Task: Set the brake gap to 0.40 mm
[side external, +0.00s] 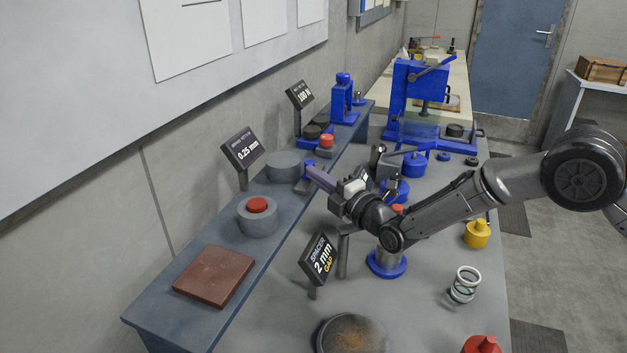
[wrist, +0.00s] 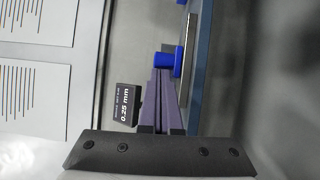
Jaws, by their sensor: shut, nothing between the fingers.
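My gripper (side external: 312,172) is shut and empty, its purple fingers reaching over the raised shelf. In the wrist view its closed fingers (wrist: 161,75) point at a blue knob (wrist: 163,60), which seems to be at or just beyond the tips; I cannot tell whether they touch. A sign reading 0.25 mm (side external: 243,152) stands on the shelf behind a grey disc with a red top (side external: 258,216). The same sign shows left of the fingers in the wrist view (wrist: 123,104). A "spacer 2 mm gap" sign (side external: 319,256) stands on the bench.
The shelf (side external: 165,310) also holds a plain grey disc (side external: 283,166), a brown plate (side external: 215,275) and a 100 N sign (side external: 300,94). A blue press (side external: 412,90) stands behind. A yellow weight (side external: 478,234) and a spring (side external: 465,284) stand right of my arm.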

